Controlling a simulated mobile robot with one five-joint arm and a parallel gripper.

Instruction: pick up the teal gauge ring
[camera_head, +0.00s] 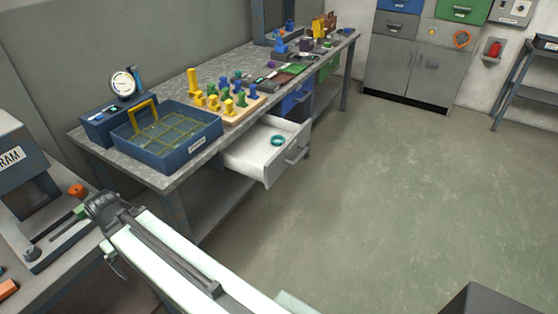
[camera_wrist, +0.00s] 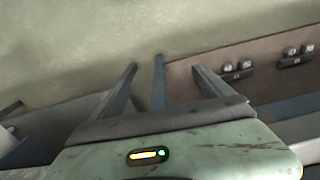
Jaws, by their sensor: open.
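The teal gauge ring (camera_head: 278,140) lies inside the open white drawer (camera_head: 246,165) under the workbench, toward the drawer's right side. It is small in the head view and I do not see it in the wrist view. My gripper (camera_wrist: 164,68) is open, with its fingers apart in the wrist view and no ring between them. In the head view my arm crosses the lower left, well to the front of and left of the drawer; the fingers cannot be made out there.
A blue divided tray (camera_head: 205,137), a gauge stand (camera_head: 104,128) and a wooden peg board (camera_head: 250,103) stand on the workbench above the drawer. A grey press (camera_head: 22,175) is at the left. The green floor right of the bench is clear. Grey cabinets (camera_head: 410,68) stand at the back.

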